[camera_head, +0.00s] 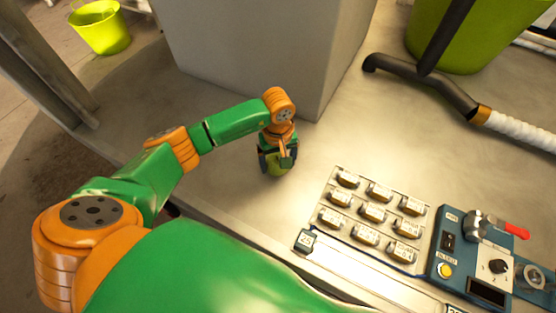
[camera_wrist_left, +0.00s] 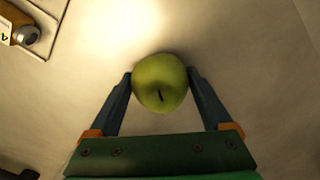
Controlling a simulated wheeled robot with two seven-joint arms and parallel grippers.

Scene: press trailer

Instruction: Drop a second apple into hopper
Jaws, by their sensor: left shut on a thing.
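A green apple (camera_wrist_left: 160,84) is between the two fingers of my left gripper (camera_wrist_left: 160,86) in the left wrist view, with a finger against each side. In the head view my left gripper (camera_head: 276,160) points down over the pale metal surface, and the apple (camera_head: 277,168) shows partly between its fingers. I cannot tell whether the apple touches the surface. No hopper can be made out for certain. My right gripper is not in view.
A large grey box (camera_head: 262,45) stands behind the gripper. Labelled cylinders (camera_head: 372,212) sit in rows at the right, beside a blue control panel (camera_head: 480,262) with a red lever. A black pipe (camera_head: 425,82) and green bucket (camera_head: 462,40) are farther back. Another green bucket (camera_head: 99,28) stands far left.

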